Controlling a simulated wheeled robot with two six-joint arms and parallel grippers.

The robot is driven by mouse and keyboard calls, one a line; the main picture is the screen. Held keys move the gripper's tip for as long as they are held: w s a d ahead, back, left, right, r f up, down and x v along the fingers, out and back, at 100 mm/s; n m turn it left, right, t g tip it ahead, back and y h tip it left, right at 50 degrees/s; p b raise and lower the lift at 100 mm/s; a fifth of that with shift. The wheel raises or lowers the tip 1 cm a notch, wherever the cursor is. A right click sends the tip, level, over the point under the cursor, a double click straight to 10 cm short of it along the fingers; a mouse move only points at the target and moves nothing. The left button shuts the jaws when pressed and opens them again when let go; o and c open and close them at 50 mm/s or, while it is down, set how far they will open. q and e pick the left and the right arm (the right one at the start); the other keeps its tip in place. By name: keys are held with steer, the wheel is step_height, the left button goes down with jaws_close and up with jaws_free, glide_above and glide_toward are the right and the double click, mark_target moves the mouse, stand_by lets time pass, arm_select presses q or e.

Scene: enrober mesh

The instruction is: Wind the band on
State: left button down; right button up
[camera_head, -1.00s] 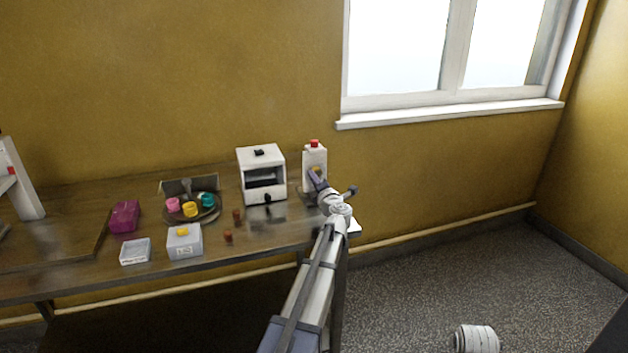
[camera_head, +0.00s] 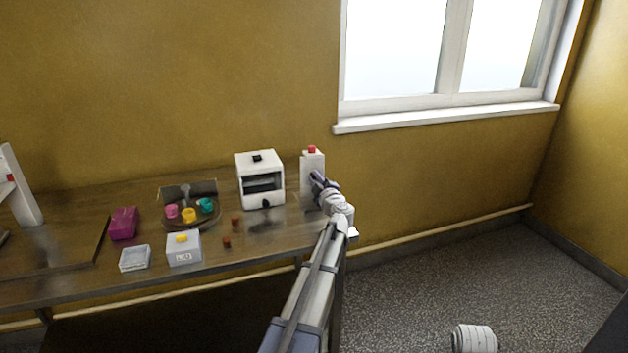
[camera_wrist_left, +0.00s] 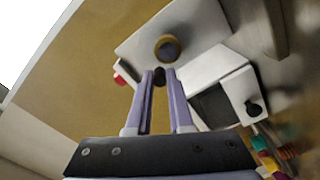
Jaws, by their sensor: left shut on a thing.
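A tall white box with a red button on top (camera_head: 309,163) stands at the right end of the table. In the left wrist view its pale face (camera_wrist_left: 196,28) carries a round brown-and-dark hub (camera_wrist_left: 168,48). My left gripper (camera_head: 317,180) is at the front of this box. In the left wrist view its two lilac fingers (camera_wrist_left: 160,76) are shut on a small dark piece just below the hub, which looks like a knob or handle. The fingers hide most of that piece. I cannot make out a band. My right gripper is not in view.
A white machine with a dark opening and black knob (camera_head: 260,168) stands just left of the box. Further left are a round tray (camera_head: 210,219) with coloured pots, a grey-white box (camera_head: 184,254), a clear box (camera_head: 135,263), a magenta block (camera_head: 124,222) and small brown pieces.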

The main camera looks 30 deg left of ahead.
arm_select(q)
steer(key=shift+w+d+m, duration=0.1)
steer(key=shift+d+m, duration=0.05)
steer(key=shift+m, duration=0.35)
stand_by(0.3)
steer(key=c, duration=0.8)
jaws_free()
steer(key=v, duration=0.7)
steer(key=shift+s+d, duration=0.25)
steer(key=shift+d, duration=0.05)
